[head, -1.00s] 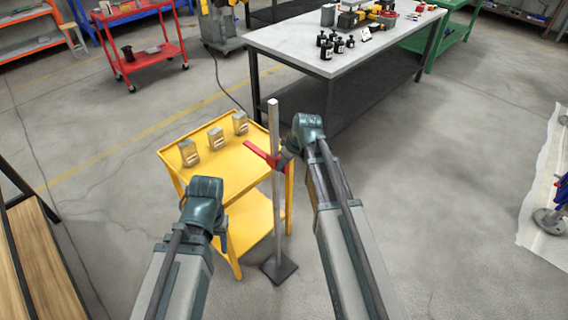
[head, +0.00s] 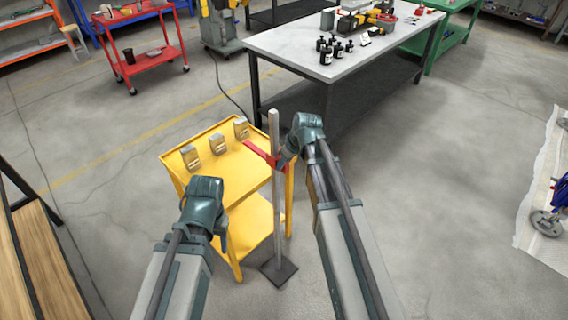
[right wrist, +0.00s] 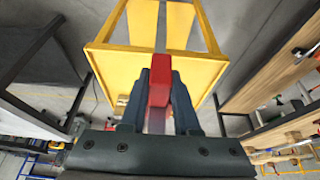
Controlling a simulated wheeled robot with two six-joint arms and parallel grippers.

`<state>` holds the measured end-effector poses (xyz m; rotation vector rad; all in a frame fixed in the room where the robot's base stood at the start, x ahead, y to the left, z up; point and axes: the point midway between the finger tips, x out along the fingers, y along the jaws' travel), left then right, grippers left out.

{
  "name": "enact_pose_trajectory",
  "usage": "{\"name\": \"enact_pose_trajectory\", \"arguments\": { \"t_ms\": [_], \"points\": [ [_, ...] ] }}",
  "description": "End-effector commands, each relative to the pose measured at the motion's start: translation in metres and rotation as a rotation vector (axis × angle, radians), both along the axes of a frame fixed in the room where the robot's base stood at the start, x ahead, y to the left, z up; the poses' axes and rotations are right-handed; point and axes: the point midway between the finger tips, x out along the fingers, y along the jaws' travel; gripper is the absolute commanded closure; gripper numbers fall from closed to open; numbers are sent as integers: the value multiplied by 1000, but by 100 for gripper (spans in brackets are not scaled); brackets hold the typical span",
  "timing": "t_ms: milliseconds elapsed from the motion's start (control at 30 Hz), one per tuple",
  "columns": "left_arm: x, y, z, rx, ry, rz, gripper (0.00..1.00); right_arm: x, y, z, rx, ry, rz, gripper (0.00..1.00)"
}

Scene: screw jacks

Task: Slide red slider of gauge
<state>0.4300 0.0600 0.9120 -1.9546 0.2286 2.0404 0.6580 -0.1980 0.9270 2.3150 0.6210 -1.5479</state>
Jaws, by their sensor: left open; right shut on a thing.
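The gauge is a tall grey post (head: 276,190) standing upright on a dark square base (head: 279,272). Its red slider (head: 262,154) sits on the upper part of the post, with a pointed arm reaching left over the yellow cart. My right gripper (head: 287,158) is at the right side of the post, shut on the slider. In the right wrist view, the red slider (right wrist: 160,80) is between the two fingers of my right gripper (right wrist: 160,98). My left gripper (head: 208,225) is low at the front left of the cart, away from the gauge; its fingers are mostly hidden.
A yellow cart (head: 228,170) stands behind and left of the post, with several metallic screw jacks (head: 216,143) along its far edge. A grey-topped workbench (head: 300,45) is behind it. A wooden bench (head: 45,270) is at left.

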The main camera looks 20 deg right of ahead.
Motion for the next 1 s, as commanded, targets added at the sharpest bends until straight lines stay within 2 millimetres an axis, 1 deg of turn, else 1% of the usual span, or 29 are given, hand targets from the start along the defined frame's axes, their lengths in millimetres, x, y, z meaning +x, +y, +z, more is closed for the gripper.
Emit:
{"name": "enact_pose_trajectory", "arguments": {
  "t_ms": [33, 167, 400, 500, 600, 700, 800, 1000],
  "points": [
    [0, 0, 18, 0, 0, 0, 50, 0, 0, 18, -1, 0, 0, 100],
    [0, 0, 45, 0, 0, 0, 50, 0, 0, 45, -1, 0, 0, 100],
    [0, 0, 99, 0, 0, -1, 50, 0, 0, 99, -1, 0, 0, 100],
    [0, 0, 118, 0, 0, -2, 50, 0, 0, 118, -1, 0, 0, 100],
    [0, 0, 131, 0, 0, -2, 50, 0, 0, 131, -1, 0, 0, 100],
    [0, 0, 139, 0, 0, -2, 50, 0, 0, 139, 0, -1, 0, 100],
    [0, 0, 141, 0, 0, -1, 50, 1, 0, 141, 0, -1, 0, 100],
    [0, 0, 140, 0, 0, 0, 50, 1, 0, 140, 0, -1, 0, 100]
  ]
}}
